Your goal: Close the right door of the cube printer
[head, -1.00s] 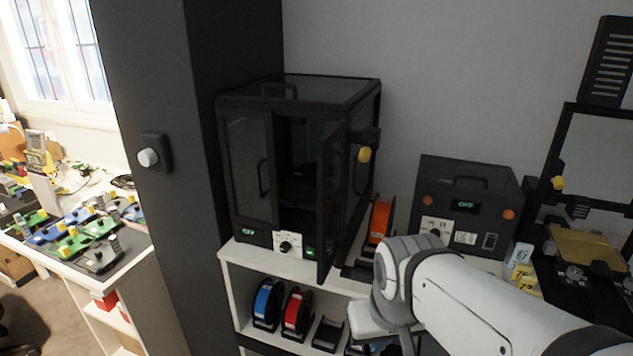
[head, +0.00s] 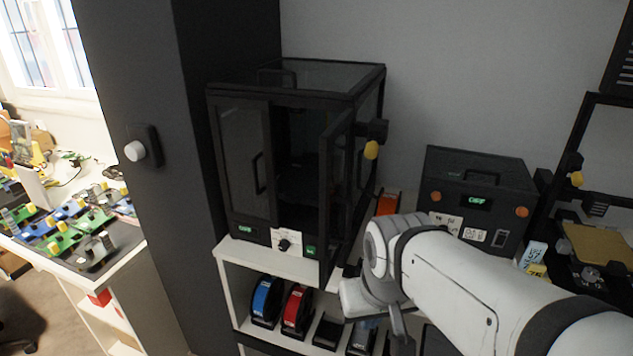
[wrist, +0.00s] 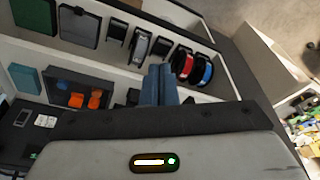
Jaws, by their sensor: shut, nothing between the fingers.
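The cube printer (head: 240,96) is a black-framed box with clear panels, standing on the white shelf unit at the centre of the head view. Its left door (head: 243,165) is closed. Its right door (head: 338,190) stands open, swung outward, so the dark inside shows. My arm's wrist is to the right of and below the open door in the head view, with a visible gap in the picture; I cannot tell the depth. My gripper (wrist: 158,84) shows in the wrist view with its blue-grey fingers together, empty, over the shelf. The printer is not clearly visible in the wrist view.
Red and blue spools (head: 297,311) sit on the shelf (head: 265,262) below the printer. A black box with a green display (head: 475,200) stands to the right, and an open-frame printer (head: 590,250) beyond it. A dark column (head: 160,200) stands to the left.

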